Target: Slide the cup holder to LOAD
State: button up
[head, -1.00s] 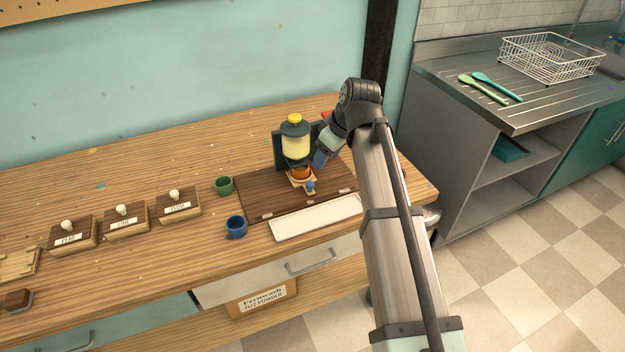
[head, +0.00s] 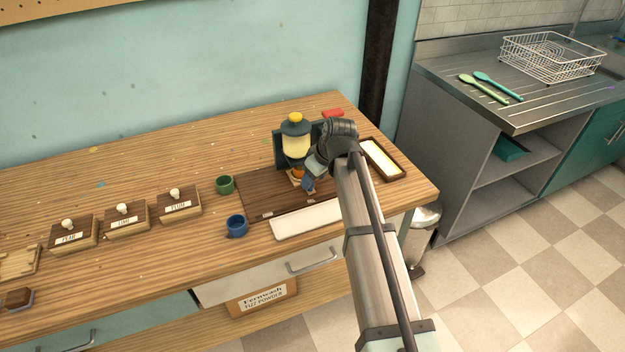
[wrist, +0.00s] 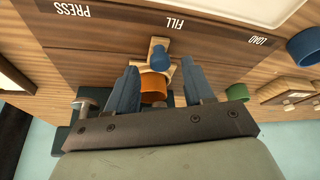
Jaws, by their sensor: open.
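The cup holder (wrist: 175,72) is a small pale wooden slide with a blue knob (wrist: 158,53) at its front. It stands in line with the FILL label (wrist: 174,23) on the dark wooden board (head: 263,196). An orange cup (wrist: 154,86) sits on it, below the yellow dispenser (head: 296,140). My gripper (wrist: 159,66) is open, with one blue finger on each side of the cup and holder and the knob just beyond the fingertips. Contact cannot be told. In the head view my gripper (head: 311,181) partly hides the holder. The LOAD label (wrist: 262,41) is at the right in the wrist view.
A green cup (head: 224,184) and a blue cup (head: 236,226) stand left of the board. A white tray (head: 300,219) lies along its front. The board between FILL and LOAD looks clear.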

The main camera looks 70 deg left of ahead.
jog(key=shift+x, duration=0.95)
jog(key=shift+c, duration=0.3)
grip_shut()
